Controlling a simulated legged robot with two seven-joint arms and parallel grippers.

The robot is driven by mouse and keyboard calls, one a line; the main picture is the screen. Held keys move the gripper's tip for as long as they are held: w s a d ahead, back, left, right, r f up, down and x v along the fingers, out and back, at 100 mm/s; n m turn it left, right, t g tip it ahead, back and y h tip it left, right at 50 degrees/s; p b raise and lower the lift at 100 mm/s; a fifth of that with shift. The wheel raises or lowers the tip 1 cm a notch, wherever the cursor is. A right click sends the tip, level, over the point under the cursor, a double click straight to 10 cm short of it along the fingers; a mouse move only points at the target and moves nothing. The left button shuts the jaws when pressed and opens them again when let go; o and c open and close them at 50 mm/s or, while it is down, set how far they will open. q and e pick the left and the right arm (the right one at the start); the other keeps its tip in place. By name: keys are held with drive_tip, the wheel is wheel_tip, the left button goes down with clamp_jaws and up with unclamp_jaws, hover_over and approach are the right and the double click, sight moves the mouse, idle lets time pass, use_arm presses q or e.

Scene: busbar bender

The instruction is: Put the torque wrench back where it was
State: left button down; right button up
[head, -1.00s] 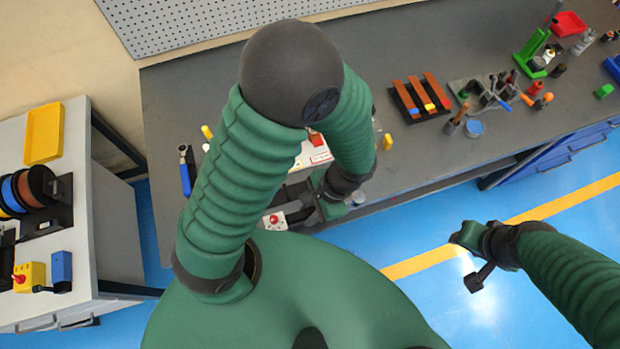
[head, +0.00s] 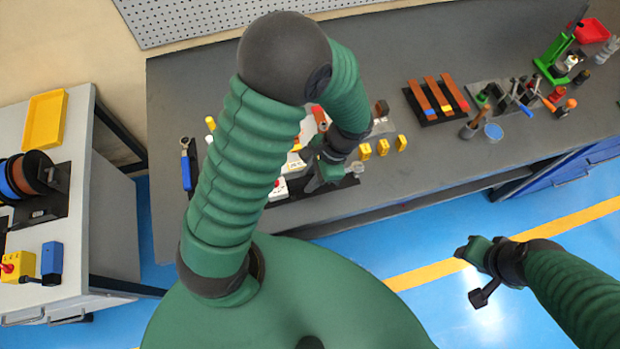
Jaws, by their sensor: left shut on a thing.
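A tool with a blue handle and metal head (head: 186,165), which looks like the torque wrench, is at the left end of the grey workbench (head: 220,85). My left gripper (head: 318,178) is well to its right, low over the dark base of the bench device. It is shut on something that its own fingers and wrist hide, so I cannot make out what. White boxes, one with a red button (head: 278,190), sit beside it. My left arm covers much of the device. My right gripper (head: 473,255) hangs over the blue floor, away from the bench; its jaws are unclear.
Yellow blocks (head: 382,147) stand right of my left gripper. A black rack with copper bars (head: 438,98) and several small tools lie farther right. A side table (head: 105,210) with spools and a yellow tray (head: 45,120) is at the left. Bench behind my arm is clear.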

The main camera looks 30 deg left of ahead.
use_arm(q)
drive_tip(key=shift+a+f, duration=0.1)
drive_tip(key=shift+f, duration=0.5)
drive_tip(key=c, duration=1.2)
unclamp_jaws()
drive_tip(key=shift+r, duration=0.15)
drive_tip(key=v, duration=1.2)
drive_tip(key=shift+r, duration=0.45)
